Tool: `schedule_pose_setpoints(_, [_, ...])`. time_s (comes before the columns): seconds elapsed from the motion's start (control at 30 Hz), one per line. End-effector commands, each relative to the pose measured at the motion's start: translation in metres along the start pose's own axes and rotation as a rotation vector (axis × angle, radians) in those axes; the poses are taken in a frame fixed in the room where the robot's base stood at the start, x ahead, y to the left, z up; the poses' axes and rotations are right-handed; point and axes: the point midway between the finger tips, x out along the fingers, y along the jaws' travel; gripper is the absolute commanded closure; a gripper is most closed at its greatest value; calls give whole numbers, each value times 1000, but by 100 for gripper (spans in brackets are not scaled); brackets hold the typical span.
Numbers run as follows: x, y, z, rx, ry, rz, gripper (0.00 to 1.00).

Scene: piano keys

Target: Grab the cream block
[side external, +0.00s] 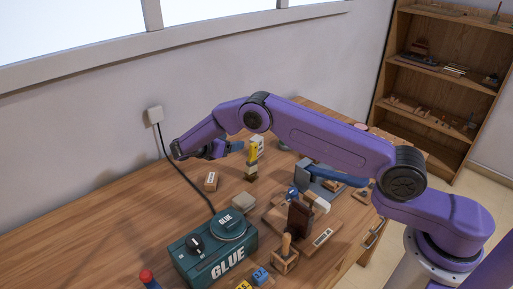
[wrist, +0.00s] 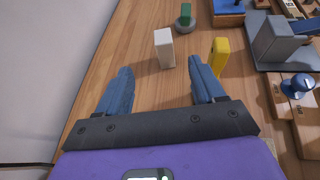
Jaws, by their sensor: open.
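A pale cream-white upright block (wrist: 164,48) stands on the wooden table in the wrist view, just beyond and between my fingertips. In the side view a pale block (side external: 258,142) stands just past my gripper, partly hidden behind a yellow block. My gripper (wrist: 160,67) has its two blue fingers spread wide with nothing between them. In the side view my gripper (side external: 236,147) reaches low over the table, pointing right; its fingers are small there. A gap shows between fingertips and block in the wrist view.
A yellow block (wrist: 220,57) stands close by the right finger. A green piece on a grey round base (wrist: 185,20) is farther back. A grey-blue device (wrist: 275,45) and wooden parts fill the right.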

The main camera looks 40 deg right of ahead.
Motion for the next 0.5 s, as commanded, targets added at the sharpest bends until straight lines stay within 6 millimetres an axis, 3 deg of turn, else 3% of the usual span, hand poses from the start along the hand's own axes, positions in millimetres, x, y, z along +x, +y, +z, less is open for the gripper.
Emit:
schedule_pose_setpoints(0.17, [14, 1, -1, -9, -16, -7, 32])
schedule_pose_setpoints(0.5, [76, 0, 0, -8, -14, -8, 32])
